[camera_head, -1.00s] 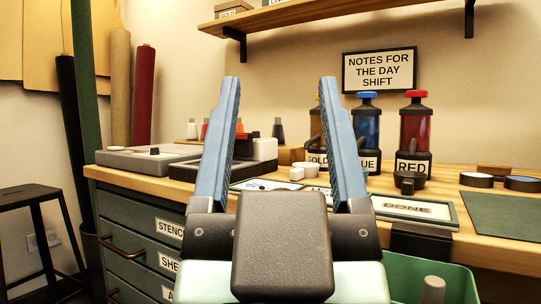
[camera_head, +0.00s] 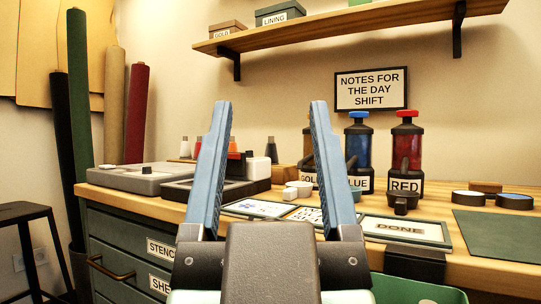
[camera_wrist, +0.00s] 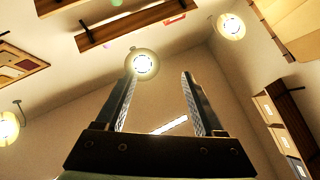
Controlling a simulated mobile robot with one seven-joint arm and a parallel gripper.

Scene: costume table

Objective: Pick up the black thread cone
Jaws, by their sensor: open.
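The black thread cone (camera_head: 271,151) stands upright at the back of the wooden table (camera_head: 460,258), seen between my gripper's fingers in the head view. It is dark with a pale tip, and its base is partly hidden. A white cone (camera_head: 185,149), a red cone (camera_head: 198,147) and an orange-red cone (camera_head: 233,146) stand to its left. My gripper (camera_head: 270,105) is open and empty, in front of the cone in the picture, with its fingers pointing up. In the wrist view the open gripper (camera_wrist: 160,76) faces the ceiling, lamps and upper walls; no cone shows there.
Bottles labelled BLUE (camera_head: 358,150) and RED (camera_head: 406,150) stand right of the cone. A DONE tray (camera_head: 405,231) lies nearer the front. A wooden shelf (camera_head: 340,24) hangs above.

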